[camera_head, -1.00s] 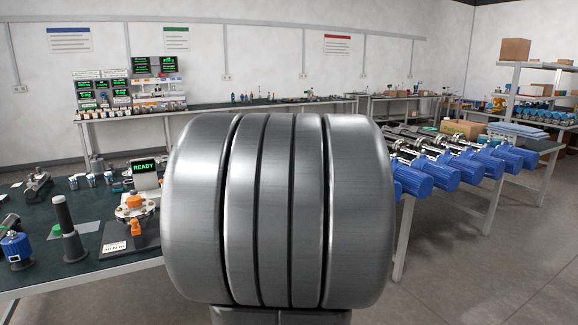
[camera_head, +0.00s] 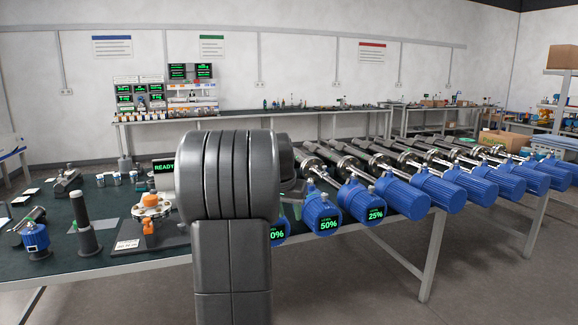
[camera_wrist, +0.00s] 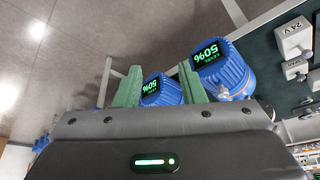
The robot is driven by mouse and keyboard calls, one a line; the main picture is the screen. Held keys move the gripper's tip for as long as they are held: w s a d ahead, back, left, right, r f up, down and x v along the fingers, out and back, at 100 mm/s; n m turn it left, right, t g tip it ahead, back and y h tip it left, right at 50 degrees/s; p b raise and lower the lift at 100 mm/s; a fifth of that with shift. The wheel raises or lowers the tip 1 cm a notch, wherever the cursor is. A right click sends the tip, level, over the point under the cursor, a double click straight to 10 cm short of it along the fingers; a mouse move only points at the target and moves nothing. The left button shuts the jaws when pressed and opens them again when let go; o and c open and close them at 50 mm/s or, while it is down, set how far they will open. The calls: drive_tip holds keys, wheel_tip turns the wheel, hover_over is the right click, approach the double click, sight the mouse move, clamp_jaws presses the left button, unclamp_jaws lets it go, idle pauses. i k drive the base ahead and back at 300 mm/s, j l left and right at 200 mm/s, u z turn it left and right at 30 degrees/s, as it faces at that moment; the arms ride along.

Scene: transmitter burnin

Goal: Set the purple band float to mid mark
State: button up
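No purple band or float can be made out in either view. A row of blue transmitter heads on metal tubes lies along the bench; one reads 50% (camera_head: 328,222) and one reads 25% (camera_head: 376,213). Another display (camera_head: 277,234), partly hidden by my arm, ends in 0%. In the wrist view my gripper (camera_wrist: 159,70) has its green fingers apart. A blue head reading 50% (camera_wrist: 166,96) shows between them, and a second head reading 50% (camera_wrist: 232,76) is right of the right finger. I see no contact with either. In the head view my arm hides the gripper.
A bench (camera_head: 80,268) at left carries a dark post (camera_head: 85,225), an orange-and-white fixture (camera_head: 151,207) and a READY display (camera_head: 164,167). More blue heads (camera_head: 445,190) stick out over the bench edge at right. The floor in front is free.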

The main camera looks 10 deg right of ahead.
sight(320, 175)
drive_tip(key=i+l+u, duration=0.25)
drive_tip(key=i+l, duration=0.15)
drive_tip(key=l, duration=0.25)
drive_tip(key=i+l+u, duration=0.15)
drive_tip(key=l, duration=0.2)
drive_tip(key=i+l+u, duration=0.1)
drive_tip(key=l, duration=0.25)
drive_tip(key=i+l+u, duration=0.15)
drive_tip(key=l, duration=0.25)
drive_tip(key=i+l+u, duration=0.15)
drive_tip(key=l, duration=0.25)
drive_tip(key=i+l, duration=0.1)
drive_tip(key=l, duration=0.25)
drive_tip(key=i+l, duration=0.15)
drive_tip(key=l, duration=0.25)
drive_tip(key=i+l, duration=0.1)
drive_tip(key=l, duration=0.25)
drive_tip(key=i+l, duration=0.1)
drive_tip(key=l, duration=0.25)
drive_tip(key=i+l, duration=0.15)
drive_tip(key=l, duration=0.25)
